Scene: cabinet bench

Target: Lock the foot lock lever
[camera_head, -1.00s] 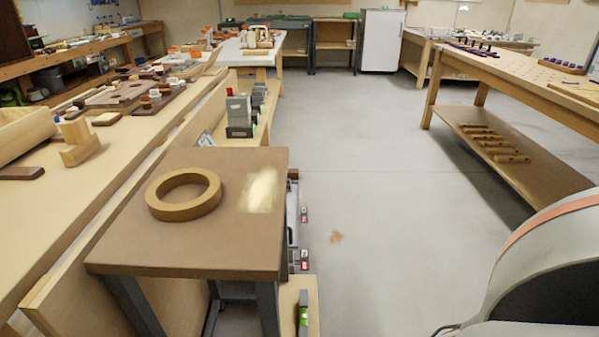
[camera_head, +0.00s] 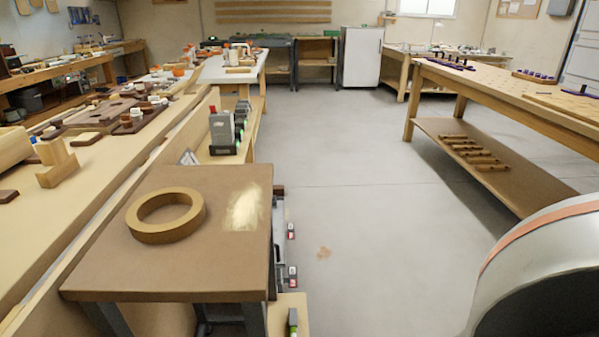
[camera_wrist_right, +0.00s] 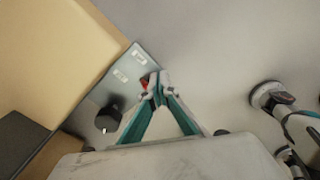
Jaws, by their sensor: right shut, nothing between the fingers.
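My right gripper (camera_wrist_right: 155,88) shows in the right wrist view with teal fingers whose tips are together, with nothing between them. A small red part (camera_wrist_right: 145,83) shows right beside the fingertips, partly hidden by them; I cannot tell whether they touch. It is at the edge of a grey plate (camera_wrist_right: 132,64) with white labels. I cannot tell for sure whether this red part is the foot lock lever. In the head view, small red-and-black parts (camera_head: 292,270) stick out low beside the brown-topped table. My left gripper is in neither view.
A black knob (camera_wrist_right: 107,119) is near the grey plate. In the head view a wooden ring (camera_head: 165,229) lies on the brown tabletop (camera_head: 190,275). A long workbench (camera_head: 95,195) runs along the left. Open grey floor (camera_head: 370,220) lies to the right, before another bench (camera_head: 500,92).

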